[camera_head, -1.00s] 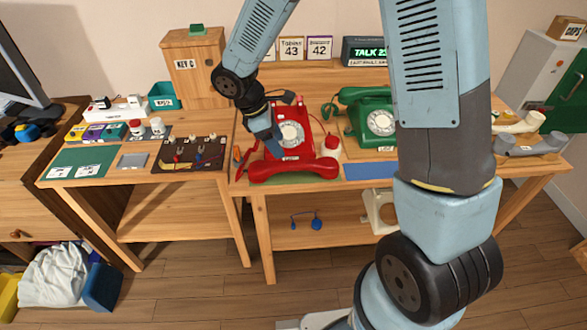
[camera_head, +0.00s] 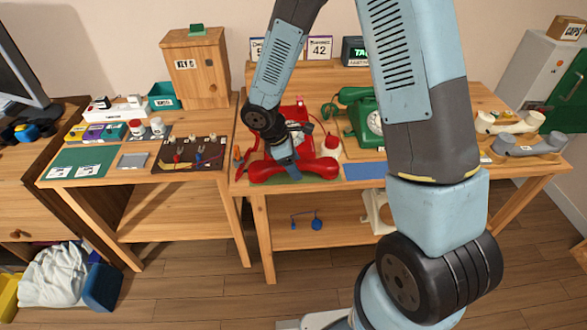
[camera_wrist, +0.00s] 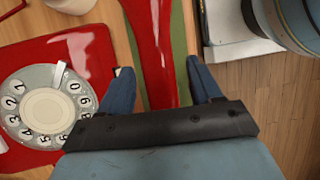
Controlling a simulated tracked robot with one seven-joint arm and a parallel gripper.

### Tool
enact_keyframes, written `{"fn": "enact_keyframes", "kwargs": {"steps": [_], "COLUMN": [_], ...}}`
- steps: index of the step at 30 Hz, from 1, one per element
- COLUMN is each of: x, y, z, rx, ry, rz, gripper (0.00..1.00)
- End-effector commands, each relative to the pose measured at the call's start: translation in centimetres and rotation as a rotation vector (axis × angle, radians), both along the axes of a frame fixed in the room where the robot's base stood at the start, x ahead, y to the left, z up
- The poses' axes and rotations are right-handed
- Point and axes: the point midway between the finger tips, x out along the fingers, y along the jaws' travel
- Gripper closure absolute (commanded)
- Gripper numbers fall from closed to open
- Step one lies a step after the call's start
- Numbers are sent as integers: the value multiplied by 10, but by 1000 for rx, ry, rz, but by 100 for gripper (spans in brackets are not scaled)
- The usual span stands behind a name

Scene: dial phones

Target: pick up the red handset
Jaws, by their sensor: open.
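The red handset (camera_head: 262,172) lies crosswise at the front edge of the table, in front of the red dial phone (camera_head: 299,112). My arm partly hides both in the head view. My gripper (camera_head: 293,174) is over the handset's middle. In the wrist view the handset (camera_wrist: 156,50) runs upright through the picture between the two blue fingers of my open gripper (camera_wrist: 160,72). One finger is on each side of it, with gaps showing. The phone with its dial (camera_wrist: 45,108) is at the left there. I cannot tell how far down the fingers reach.
A green phone (camera_head: 362,110) stands behind to the right, partly behind my arm. A white and red bottle (camera_head: 330,150) is close to the handset's right end. A blue mat (camera_head: 364,171) lies right of it. Pale and grey handsets (camera_head: 530,146) are at the far right.

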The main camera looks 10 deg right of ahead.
Motion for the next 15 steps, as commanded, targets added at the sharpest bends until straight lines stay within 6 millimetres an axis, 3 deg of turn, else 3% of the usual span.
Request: {"fn": "enact_keyframes", "kwargs": {"steps": [5, 15], "x": [0, 0], "y": [0, 0], "z": [0, 0], "rx": [0, 0], "ry": [0, 0], "rz": [0, 0], "gripper": [36, 68]}}
